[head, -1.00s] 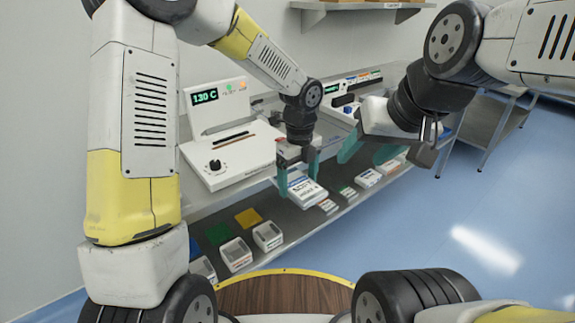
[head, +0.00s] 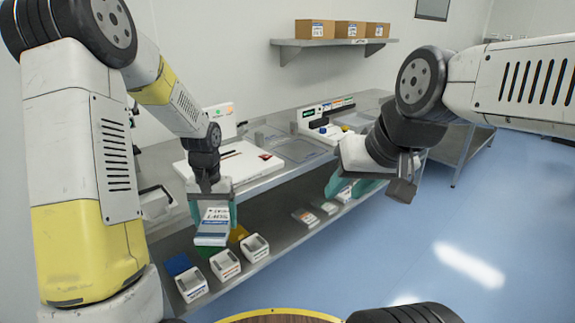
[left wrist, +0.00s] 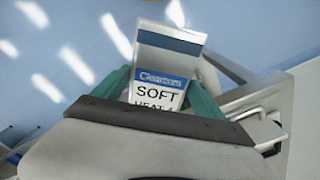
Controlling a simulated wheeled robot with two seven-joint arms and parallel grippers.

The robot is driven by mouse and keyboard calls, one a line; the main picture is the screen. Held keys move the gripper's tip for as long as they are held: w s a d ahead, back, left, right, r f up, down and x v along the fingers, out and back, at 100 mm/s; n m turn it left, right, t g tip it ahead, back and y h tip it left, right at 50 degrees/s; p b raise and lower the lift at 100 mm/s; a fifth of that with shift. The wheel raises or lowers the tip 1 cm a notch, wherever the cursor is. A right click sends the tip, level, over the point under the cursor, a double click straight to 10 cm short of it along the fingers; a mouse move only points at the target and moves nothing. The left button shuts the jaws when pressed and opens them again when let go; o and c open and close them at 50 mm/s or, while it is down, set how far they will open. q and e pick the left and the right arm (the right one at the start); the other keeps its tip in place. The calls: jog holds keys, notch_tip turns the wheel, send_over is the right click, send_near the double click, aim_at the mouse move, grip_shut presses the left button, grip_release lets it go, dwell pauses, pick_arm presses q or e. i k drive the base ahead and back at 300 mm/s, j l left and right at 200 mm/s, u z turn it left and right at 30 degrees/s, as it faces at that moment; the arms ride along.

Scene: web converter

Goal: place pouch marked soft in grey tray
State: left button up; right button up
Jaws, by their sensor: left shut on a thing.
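The pouch marked SOFT (head: 212,228) is white with blue bands. It hangs from my left gripper (head: 211,208), in front of the workbench and above the lower shelf. In the left wrist view the pouch (left wrist: 162,88) shows its SOFT lettering between the teal fingers, which are shut on it. A shallow grey tray (head: 300,149) appears to lie on the bench top, to the right of and beyond the left gripper. My right gripper (head: 350,184) is at the bench's front edge on the right, its teal fingers apart and partly hidden by its own wrist.
A white sealing machine (head: 228,165) stands on the bench behind the left arm. Another device (head: 322,118) stands farther right. White bins (head: 225,264) and several small packs (head: 306,217) sit on the lower shelf. Boxes (head: 350,29) stand on a wall shelf. Open blue floor lies right.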

aim_at(357, 124)
jog(key=i+l, duration=0.2)
jog(key=l, duration=0.25)
jog(key=i+l+u, duration=0.15)
jog(key=l, duration=0.3)
jog(key=i+l, duration=0.3)
jog(key=l, duration=0.2)
jog(key=i+l+u, duration=0.15)
jog(key=l, duration=0.3)
jog(key=i+l, duration=0.2)
jog(key=l, duration=0.3)
jog(key=i+l+u, duration=0.1)
jog(key=l, duration=0.4)
jog(key=i+l+u, duration=0.1)
jog(key=l, duration=0.4)
jog(key=i+l, duration=0.25)
jog(key=l, duration=0.3)
jog(key=u, duration=0.05)
